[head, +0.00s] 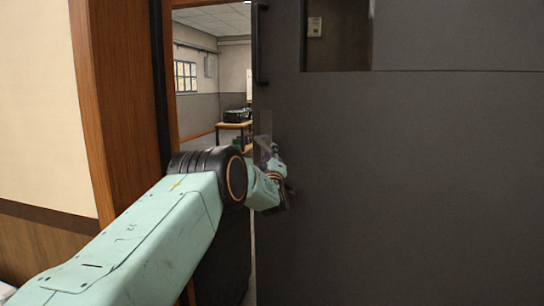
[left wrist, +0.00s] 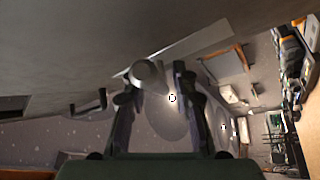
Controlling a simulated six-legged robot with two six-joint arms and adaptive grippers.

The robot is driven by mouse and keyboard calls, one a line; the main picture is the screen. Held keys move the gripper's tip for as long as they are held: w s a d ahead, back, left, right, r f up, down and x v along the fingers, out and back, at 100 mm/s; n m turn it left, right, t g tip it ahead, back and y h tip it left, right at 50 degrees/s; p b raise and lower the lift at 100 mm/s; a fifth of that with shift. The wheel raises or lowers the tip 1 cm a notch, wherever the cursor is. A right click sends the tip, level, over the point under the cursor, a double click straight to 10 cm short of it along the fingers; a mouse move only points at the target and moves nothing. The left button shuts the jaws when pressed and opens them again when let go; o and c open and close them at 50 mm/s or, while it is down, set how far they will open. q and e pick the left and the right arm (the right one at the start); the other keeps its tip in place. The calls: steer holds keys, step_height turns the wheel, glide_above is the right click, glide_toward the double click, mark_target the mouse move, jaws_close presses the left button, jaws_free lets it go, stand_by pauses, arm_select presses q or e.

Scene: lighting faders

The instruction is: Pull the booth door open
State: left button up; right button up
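The booth door (head: 410,180) is a dark grey panel filling the right of the head view. It stands ajar, with a gap between its left edge and the wooden frame (head: 122,110). My left gripper (head: 272,170) is at the door's left edge, partly hidden by my own wrist. In the left wrist view, the fingers of my left gripper (left wrist: 160,80) are spread apart. A round grey knob-like end (left wrist: 145,73) shows at the left fingertip, beside a pale plate; I cannot tell whether they touch. My right gripper is in neither view.
A vertical black bar handle (head: 261,45) is high on the door's left edge. A window (head: 338,35) is set in the door. Through the gap is a room with a small table (head: 235,126) bearing a dark case. A light wall (head: 40,110) stands left of the frame.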

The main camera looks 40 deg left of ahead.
arm_select(q)
steer(key=shift+o, duration=1.2)
steer(key=shift+s+a+f, duration=0.1)
steer(key=shift+f, duration=0.2)
steer(key=shift+s+d+f, duration=0.2)
steer(key=shift+d, duration=0.1)
steer(key=v, duration=1.1)
steer(key=shift+d+r, duration=0.1)
steer(key=shift+r, duration=0.1)
